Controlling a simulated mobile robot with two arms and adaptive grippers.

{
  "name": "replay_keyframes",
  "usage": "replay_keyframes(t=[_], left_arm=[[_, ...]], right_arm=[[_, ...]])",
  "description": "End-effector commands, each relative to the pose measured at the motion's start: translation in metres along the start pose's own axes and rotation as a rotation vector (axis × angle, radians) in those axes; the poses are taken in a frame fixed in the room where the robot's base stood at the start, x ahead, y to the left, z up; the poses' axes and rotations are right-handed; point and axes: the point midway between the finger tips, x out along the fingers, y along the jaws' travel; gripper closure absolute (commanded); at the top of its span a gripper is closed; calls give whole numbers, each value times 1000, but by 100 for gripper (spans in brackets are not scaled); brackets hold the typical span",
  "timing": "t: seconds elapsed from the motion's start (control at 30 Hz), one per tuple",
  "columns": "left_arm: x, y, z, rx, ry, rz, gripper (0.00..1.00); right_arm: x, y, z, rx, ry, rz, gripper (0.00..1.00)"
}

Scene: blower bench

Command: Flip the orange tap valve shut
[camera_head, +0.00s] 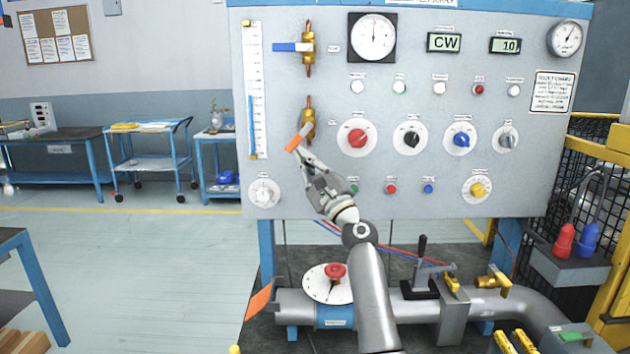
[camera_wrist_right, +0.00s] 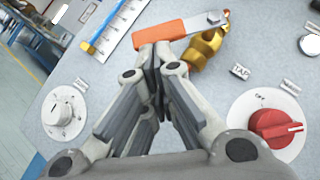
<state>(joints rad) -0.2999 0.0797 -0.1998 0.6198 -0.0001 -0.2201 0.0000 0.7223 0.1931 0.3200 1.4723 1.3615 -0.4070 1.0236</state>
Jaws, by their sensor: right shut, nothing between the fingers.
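The orange tap valve has a brass body (camera_head: 308,122) on the left part of the grey panel, below a blue-handled valve. Its orange lever (camera_head: 294,144) slants down and left from the body, neither upright nor level. In the right wrist view the orange lever (camera_wrist_right: 165,32) lies just beyond my fingertips, with the brass body (camera_wrist_right: 206,48) to their right. My right gripper (camera_head: 300,149) is shut and empty, its tips close to the lever's underside; I cannot tell whether they touch. My left gripper is not in view.
The blue-handled valve (camera_head: 292,47) sits above with its lever level. A scale strip (camera_head: 253,95) is left of the valve and a red knob (camera_head: 357,138) is right of it.

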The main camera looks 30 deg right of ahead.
Motion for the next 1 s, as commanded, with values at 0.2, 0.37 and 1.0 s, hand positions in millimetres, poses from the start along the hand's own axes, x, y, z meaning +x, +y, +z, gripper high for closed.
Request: replay_keyframes(t=[0.2,0.37,1.0], left_arm=[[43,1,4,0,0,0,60],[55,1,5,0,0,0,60],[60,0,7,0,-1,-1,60]], right_arm=[[6,13,6,146,-2,-142,100],[13,14,13,195,-1,-200,100],[20,18,25,193,0,-194,100]])
